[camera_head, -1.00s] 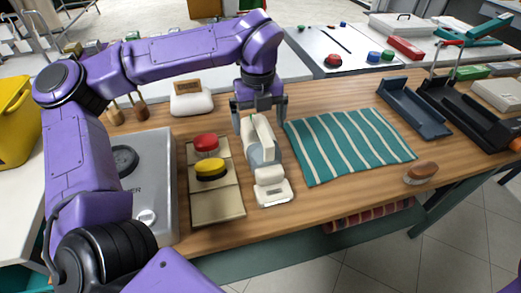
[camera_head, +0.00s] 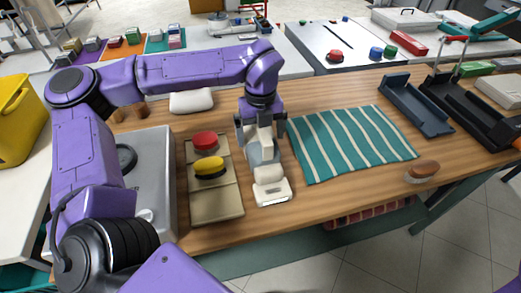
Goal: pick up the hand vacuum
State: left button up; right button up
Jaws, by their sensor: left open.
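The hand vacuum (camera_head: 269,178) is white with a clear bluish section and lies on the wooden table, its nozzle end towards the front edge. My left gripper (camera_head: 262,145) reaches down from above over the vacuum's rear handle part, with one finger at each side. It is open, and the fingers hide part of the handle. I cannot tell whether the fingers touch it. My right gripper does not show.
A striped green cloth (camera_head: 352,143) lies to the right. A brown brush (camera_head: 422,171) lies near the front edge. A grey box (camera_head: 150,190) stands at the left.

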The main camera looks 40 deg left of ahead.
pick_arm(q)
grip_shut()
dwell(0.3)
